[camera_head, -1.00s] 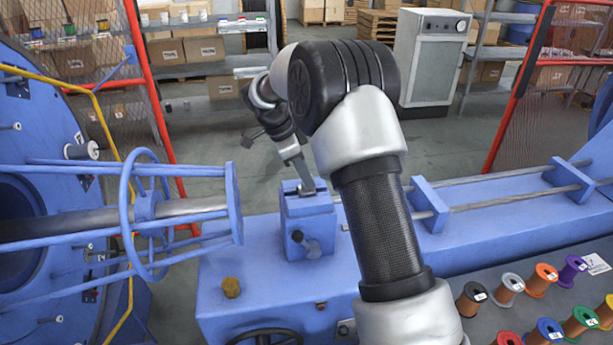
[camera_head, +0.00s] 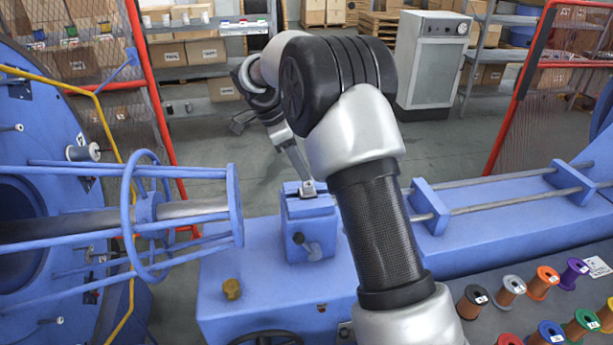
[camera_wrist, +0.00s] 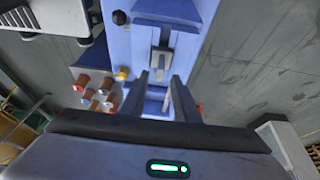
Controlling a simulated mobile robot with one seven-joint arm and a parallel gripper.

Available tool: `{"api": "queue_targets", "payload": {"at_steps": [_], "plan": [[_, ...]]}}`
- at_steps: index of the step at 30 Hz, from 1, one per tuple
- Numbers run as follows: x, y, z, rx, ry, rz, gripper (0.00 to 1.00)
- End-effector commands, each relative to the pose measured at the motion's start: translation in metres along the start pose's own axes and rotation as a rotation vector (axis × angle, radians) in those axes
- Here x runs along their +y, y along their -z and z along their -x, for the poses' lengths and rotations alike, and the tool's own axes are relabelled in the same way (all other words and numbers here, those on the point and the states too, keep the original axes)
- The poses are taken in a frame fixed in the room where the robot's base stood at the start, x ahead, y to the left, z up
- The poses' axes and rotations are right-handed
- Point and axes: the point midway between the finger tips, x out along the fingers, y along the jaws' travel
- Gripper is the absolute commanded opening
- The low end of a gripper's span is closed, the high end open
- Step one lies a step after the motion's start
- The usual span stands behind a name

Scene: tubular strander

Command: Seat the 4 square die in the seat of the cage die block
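The cage die block (camera_head: 310,228) is the blue block on the blue machine bed, with a grey clamp handle (camera_head: 308,247) on its front. A small grey square piece, seemingly the square die (camera_head: 308,189), is at the block's top; whether it is fully down in the seat cannot be told. My gripper (camera_head: 303,178) is just above the block, coming from behind and tilted. In the wrist view, the two dark fingers of my gripper (camera_wrist: 162,82) stand apart, and the grey piece (camera_wrist: 160,62) shows on the block beyond their tips. Nothing is visibly held between them.
A blue cage with a ring (camera_head: 140,215) stands left of the block. Guide rods (camera_head: 500,200) run along the bed to the right. Several coloured spools (camera_head: 543,282) stand at the lower right. A yellow-brown knob (camera_head: 232,289) sits on the bed front. Floor behind the bed is clear.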

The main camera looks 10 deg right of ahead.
Motion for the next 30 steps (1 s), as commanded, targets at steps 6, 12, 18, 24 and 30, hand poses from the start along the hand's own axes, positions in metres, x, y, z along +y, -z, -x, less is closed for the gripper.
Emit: {"api": "queue_targets", "payload": {"at_steps": [6, 12, 18, 24, 30], "plan": [[0.0, 0.0, 0.046, -0.001, 0.003, 0.0, 0.28], [0.0, 0.0, 0.069, 0.0, 0.001, 0.001, 0.28], [0.022, 0.02, 0.097, -0.037, 0.037, 0.122, 0.28], [0.098, 0.059, 0.139, -0.109, 0.167, 0.477, 0.28], [0.193, 0.08, 0.152, -0.118, 0.346, 0.845, 0.28]]}}
